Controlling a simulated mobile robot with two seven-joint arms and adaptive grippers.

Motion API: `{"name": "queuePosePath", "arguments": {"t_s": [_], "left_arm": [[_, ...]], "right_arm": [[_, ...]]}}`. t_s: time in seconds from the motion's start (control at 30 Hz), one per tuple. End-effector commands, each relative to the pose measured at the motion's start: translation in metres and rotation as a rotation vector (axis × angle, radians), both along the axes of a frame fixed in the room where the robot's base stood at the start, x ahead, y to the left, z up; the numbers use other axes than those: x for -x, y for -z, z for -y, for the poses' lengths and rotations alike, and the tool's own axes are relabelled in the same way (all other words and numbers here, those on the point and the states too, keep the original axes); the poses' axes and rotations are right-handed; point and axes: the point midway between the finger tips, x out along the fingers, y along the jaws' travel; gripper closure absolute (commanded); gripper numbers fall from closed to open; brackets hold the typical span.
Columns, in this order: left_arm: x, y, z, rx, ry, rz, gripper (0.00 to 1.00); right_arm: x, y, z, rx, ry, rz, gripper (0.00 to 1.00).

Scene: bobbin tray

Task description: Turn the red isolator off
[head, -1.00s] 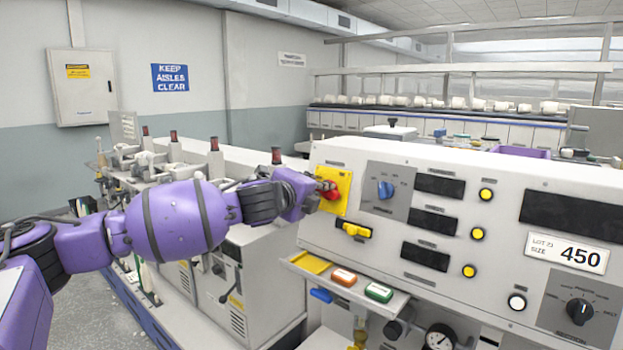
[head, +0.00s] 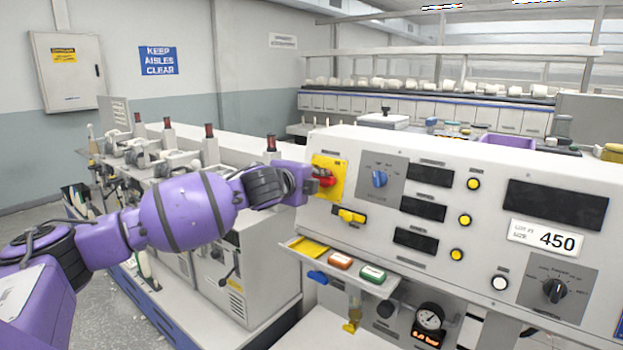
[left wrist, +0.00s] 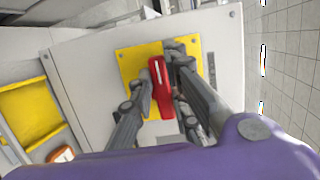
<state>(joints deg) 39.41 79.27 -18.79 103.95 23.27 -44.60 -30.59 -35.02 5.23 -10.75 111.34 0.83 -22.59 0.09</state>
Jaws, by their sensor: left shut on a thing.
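The red isolator handle (head: 325,181) sits on a yellow plate (head: 338,165) at the left end of the grey control panel. In the head view the handle looks roughly level across the plate. My left gripper (head: 314,184) is at the handle and hides part of it. In the left wrist view the red handle (left wrist: 160,88) stands between the two fingers (left wrist: 162,82), over the yellow plate (left wrist: 128,64). The left gripper is shut on the handle. My right gripper is in neither view.
A blue knob (head: 379,179) is right of the yellow plate, and a yellow switch (head: 349,215) is below it. A small shelf (head: 345,275) with coloured labels juts out underneath. A bobbin machine (head: 185,165) stands behind my left arm.

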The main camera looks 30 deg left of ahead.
Motion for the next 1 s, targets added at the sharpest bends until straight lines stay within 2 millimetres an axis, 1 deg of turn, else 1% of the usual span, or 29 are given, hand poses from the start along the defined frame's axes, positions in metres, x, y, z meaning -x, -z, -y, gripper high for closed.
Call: {"name": "queuePosePath", "arguments": {"t_s": [0.03, 0.17, 0.4, 0.57, 0.67, 0.9, 1.0], "left_arm": [[0.0, 0.002, 0.001, 0.003, 0.002, -0.003, 0.83], [0.0, 0.002, 0.001, 0.003, 0.001, -0.002, 0.66], [0.0, 0.001, 0.0, 0.0, 0.001, -0.001, 0.66], [0.005, -0.001, 0.0, 0.0, -0.001, -0.001, 0.66], [0.017, -0.003, 0.002, -0.003, 0.0, -0.002, 0.66], [0.061, -0.013, 0.011, -0.006, 0.002, -0.005, 0.66], [0.075, -0.016, 0.011, -0.004, -0.001, -0.005, 0.66]], "right_arm": [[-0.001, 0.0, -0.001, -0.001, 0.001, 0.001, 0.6], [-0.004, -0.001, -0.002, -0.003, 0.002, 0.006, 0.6], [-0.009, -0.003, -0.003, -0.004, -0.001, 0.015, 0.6], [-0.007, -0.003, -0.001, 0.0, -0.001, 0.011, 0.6], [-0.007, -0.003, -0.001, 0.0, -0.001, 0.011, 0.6], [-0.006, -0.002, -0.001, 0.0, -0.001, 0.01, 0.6], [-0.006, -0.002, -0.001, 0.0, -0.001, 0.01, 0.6]]}}
